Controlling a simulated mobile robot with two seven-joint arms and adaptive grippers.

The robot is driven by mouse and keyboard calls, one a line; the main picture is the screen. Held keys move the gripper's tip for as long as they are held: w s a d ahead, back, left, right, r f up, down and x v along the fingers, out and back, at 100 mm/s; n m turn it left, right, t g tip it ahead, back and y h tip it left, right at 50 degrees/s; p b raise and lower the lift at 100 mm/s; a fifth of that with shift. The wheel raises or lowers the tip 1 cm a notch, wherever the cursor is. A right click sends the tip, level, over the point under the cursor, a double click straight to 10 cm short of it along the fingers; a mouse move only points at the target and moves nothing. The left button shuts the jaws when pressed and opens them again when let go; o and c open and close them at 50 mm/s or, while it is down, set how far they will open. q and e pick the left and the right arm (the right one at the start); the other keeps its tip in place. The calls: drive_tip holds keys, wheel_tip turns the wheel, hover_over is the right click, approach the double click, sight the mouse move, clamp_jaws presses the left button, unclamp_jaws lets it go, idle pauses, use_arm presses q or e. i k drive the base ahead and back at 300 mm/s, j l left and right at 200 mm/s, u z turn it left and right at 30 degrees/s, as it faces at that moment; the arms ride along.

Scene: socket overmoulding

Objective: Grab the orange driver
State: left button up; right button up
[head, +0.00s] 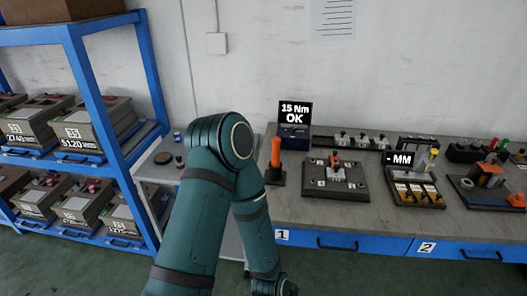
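The orange driver (276,153) stands upright in a dark base near the left end of the grey workbench (340,212). It is just right of my teal arm and apart from it. An orange-topped part (335,159) also sits on a dark fixture plate to the right of the driver. My arm fills the lower middle of the head view and bends down in front of the bench's left end. Its gripper is out of the frame at the bottom. My other gripper is not in the frame.
A torque display (295,113) reading "15 Nm OK" stands behind the driver. A fixture plate (335,180), an "MM" gauge tray (413,186) and a tool block (487,185) line the bench. A blue rack (90,70) with several bins stands left.

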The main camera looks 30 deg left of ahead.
sight(276, 142)
drive_tip(key=u, duration=2.4)
drive_tip(key=l+u, duration=0.45)
drive_tip(key=l, duration=0.35)
